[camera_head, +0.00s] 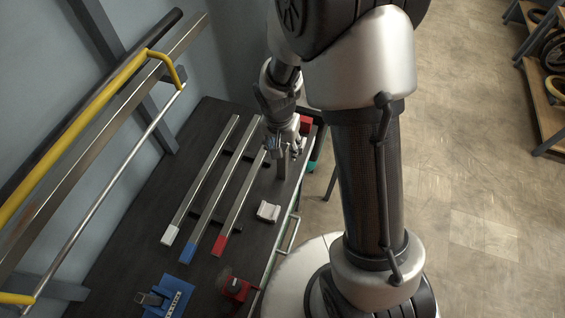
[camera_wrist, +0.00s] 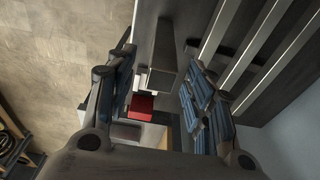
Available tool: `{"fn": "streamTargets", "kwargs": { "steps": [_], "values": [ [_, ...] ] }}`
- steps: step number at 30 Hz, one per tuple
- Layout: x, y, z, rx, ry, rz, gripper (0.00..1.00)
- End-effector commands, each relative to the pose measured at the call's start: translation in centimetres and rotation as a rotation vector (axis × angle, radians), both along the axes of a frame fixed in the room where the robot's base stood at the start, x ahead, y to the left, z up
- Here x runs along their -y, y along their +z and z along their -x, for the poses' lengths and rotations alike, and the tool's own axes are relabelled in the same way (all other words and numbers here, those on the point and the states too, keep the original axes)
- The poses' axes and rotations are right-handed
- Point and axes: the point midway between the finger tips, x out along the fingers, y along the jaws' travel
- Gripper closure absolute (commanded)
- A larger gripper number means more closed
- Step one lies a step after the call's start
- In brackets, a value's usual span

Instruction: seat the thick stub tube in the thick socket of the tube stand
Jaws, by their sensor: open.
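A short grey tube (camera_wrist: 166,45), which looks like the thick stub tube, lies between the spread fingers in the wrist view, its near end in the gap. In the head view, a dark grey piece (camera_head: 282,168) shows just below my gripper (camera_head: 284,147) at the right side of the bench; I cannot tell whether it stands or lies. My gripper also shows in the wrist view (camera_wrist: 160,100), open, with a finger on each side of the tube and no clear grip. A red block (camera_head: 305,123) is just beyond the gripper, also in the wrist view (camera_wrist: 143,104). I cannot make out the stand's thick socket.
Three long tubes with white (camera_head: 170,235), blue (camera_head: 187,252) and red (camera_head: 219,245) ends lie on dark supports left of the gripper. A pale block (camera_head: 268,211), a blue fixture (camera_head: 170,293) and a red device (camera_head: 235,288) sit nearer on the dark bench (camera_head: 120,262).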

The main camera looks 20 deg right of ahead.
Motion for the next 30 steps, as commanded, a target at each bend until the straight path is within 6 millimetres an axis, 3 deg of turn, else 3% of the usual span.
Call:
{"fn": "streamTargets", "kwargs": {
  "steps": [5, 15, 23, 30],
  "values": [
    [0.1, -1.2, -0.2, 0.0, -0.001, 0.0, 0.52],
    [0.4, -5.5, -0.8, 0.0, 0.001, -0.001, 0.52],
    [0.4, -5.5, -0.8, 0.001, 0.0, 0.0, 0.52],
    [0.4, -5.5, -0.8, 0.001, 0.0, 0.0, 0.68]
  ]
}}
